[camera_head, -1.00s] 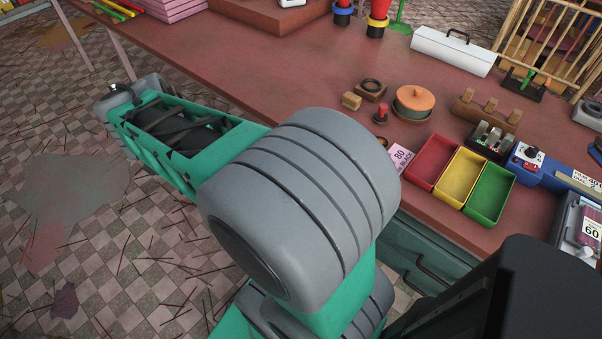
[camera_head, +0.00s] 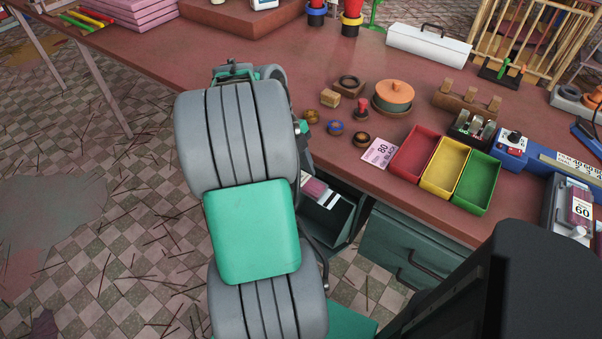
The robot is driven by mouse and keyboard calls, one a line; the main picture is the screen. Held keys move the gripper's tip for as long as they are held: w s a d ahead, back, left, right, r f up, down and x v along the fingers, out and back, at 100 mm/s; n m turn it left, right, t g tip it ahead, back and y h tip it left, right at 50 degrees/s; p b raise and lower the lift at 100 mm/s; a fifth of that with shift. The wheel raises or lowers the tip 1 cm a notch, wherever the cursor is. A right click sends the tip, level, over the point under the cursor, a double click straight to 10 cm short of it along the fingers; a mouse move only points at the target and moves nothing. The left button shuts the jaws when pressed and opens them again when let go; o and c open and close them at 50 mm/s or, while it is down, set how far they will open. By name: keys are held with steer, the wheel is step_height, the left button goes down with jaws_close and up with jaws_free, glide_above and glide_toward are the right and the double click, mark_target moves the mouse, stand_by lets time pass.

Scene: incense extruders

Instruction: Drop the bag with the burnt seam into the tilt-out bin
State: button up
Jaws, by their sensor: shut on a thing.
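My gripper is not visible; my arm's large grey joint and green link cover the middle left of the head view. A maroon bag with white label areas (camera_head: 318,190) shows just right of the arm, at the open tilt-out bin (camera_head: 342,222) below the table's front edge. I cannot tell whether the bag rests in the bin or hangs over it, and its left part is hidden by my arm. Its seam is too small to judge. Another maroon bag labelled 60 (camera_head: 581,208) lies in a grey tray at the right edge.
On the red-brown table (camera_head: 330,72) stand red (camera_head: 417,150), yellow (camera_head: 446,163) and green (camera_head: 478,178) trays and an orange-lidded pot (camera_head: 394,95). A closed drawer (camera_head: 405,250) is right of the bin. A black body part of mine covers the lower right.

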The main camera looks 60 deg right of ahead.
mark_target(301, 184)
step_height(301, 184, down, 14)
steer(key=b, duration=1.1)
steer(key=shift+r, duration=0.1)
steer(key=o, duration=1.5)
steer(key=shift+c, duration=0.2)
step_height(301, 184, up, 10)
steer(key=p, duration=0.7)
steer(key=shift+p, duration=0.3)
